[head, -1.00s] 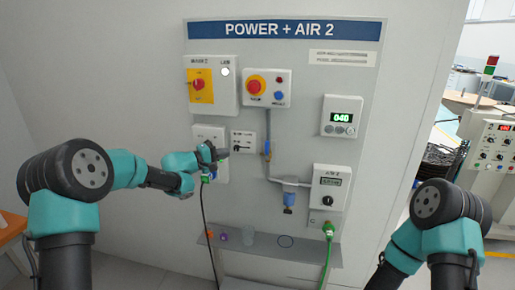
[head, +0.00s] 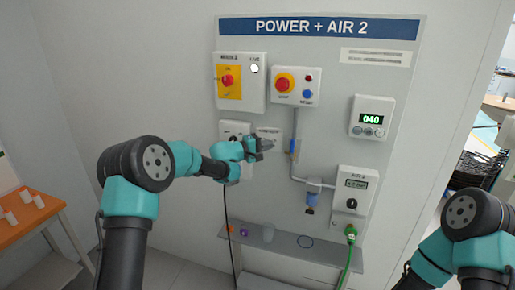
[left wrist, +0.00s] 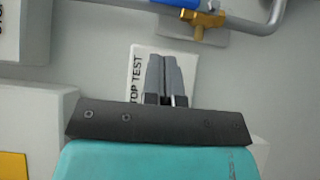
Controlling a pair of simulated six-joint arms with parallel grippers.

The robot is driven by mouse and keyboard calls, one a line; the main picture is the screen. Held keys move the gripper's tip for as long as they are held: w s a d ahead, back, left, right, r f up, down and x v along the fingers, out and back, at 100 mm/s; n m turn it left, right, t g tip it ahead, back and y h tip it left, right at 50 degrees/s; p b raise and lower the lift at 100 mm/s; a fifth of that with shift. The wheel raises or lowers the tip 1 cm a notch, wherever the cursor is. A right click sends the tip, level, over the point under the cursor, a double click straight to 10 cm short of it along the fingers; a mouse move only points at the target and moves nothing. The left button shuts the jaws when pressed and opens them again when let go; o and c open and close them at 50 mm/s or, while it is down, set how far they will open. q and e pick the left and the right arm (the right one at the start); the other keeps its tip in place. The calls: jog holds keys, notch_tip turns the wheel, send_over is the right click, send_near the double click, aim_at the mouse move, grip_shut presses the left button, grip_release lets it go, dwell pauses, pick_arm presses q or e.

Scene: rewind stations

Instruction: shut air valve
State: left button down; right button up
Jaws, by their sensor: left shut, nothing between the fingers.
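The air valve appears to be the blue lever (head: 293,147) on the grey pipe, lying along its upright run. In the left wrist view the blue lever (left wrist: 178,3) is cut by the top edge, with its brass body (left wrist: 202,20) beside it. My left gripper (head: 269,146) is shut and empty, just left of the valve and apart from it. In the left wrist view its closed fingertips (left wrist: 165,58) are in front of a white "TOP TEST" label (left wrist: 147,55). My right gripper is out of view; only its arm shows at the lower right.
The grey pipe (head: 307,182) bends right to the AIR 2 box (head: 354,186). A blue filter bowl (head: 311,198) hangs below it. A black cable (head: 229,220) hangs below my left gripper. A narrow shelf (head: 275,242) juts out beneath.

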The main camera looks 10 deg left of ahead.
aim_at(292, 149)
pick_arm(q)
jog(key=d, duration=0.2)
jog(key=w+d, duration=0.1)
jog(key=d, duration=0.2)
jog(key=shift+d, duration=0.45)
